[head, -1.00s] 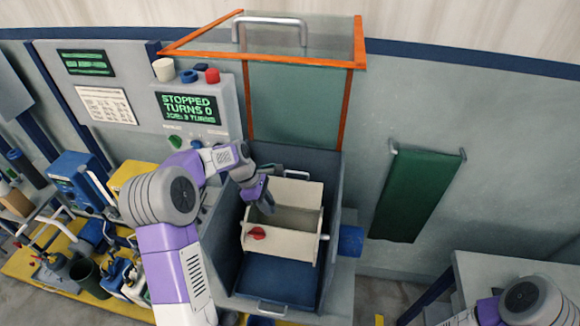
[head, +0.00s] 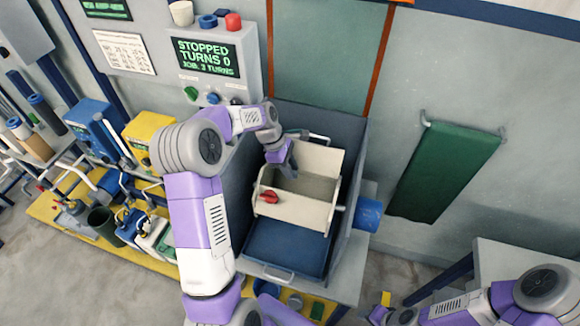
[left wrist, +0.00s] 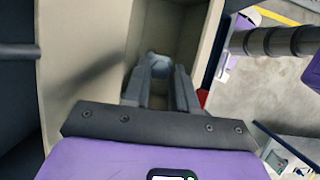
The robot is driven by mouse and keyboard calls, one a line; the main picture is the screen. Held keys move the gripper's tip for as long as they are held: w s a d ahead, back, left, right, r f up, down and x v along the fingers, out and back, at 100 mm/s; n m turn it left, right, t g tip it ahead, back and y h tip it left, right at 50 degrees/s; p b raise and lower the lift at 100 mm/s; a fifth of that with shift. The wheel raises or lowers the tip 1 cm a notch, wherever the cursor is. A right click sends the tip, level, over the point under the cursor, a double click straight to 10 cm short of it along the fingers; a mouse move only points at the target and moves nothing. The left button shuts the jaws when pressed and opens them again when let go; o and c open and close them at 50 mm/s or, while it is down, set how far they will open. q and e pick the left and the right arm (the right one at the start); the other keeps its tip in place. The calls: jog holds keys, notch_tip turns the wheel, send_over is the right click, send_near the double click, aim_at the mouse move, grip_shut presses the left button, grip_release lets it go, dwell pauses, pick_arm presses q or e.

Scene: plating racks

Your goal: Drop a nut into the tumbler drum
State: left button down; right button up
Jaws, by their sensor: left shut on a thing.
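The tumbler drum (head: 305,212) is a cream open-topped box with a red knob on its front, set inside a grey-blue cabinet. Its lid flap is raised at the back. My left gripper (head: 288,170) reaches over the drum's left side, fingers pointing down into the opening. In the left wrist view, the fingers (left wrist: 160,85) are shut on a small grey-blue nut (left wrist: 158,62), between the cream drum walls (left wrist: 80,40). The nut is hidden in the head view. My right arm is at the lower right; its fingers do not show.
The cabinet (head: 345,130) surrounds the drum, with a blue tray (head: 285,248) in front. A control panel (head: 215,65) reading STOPPED, TURNS 0 stands left. A green cloth (head: 445,170) hangs right.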

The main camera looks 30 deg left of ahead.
pick_arm(q)
jog(key=c, duration=0.8)
grip_release()
jog(key=v, duration=0.7)
jog(key=shift+r, duration=0.25)
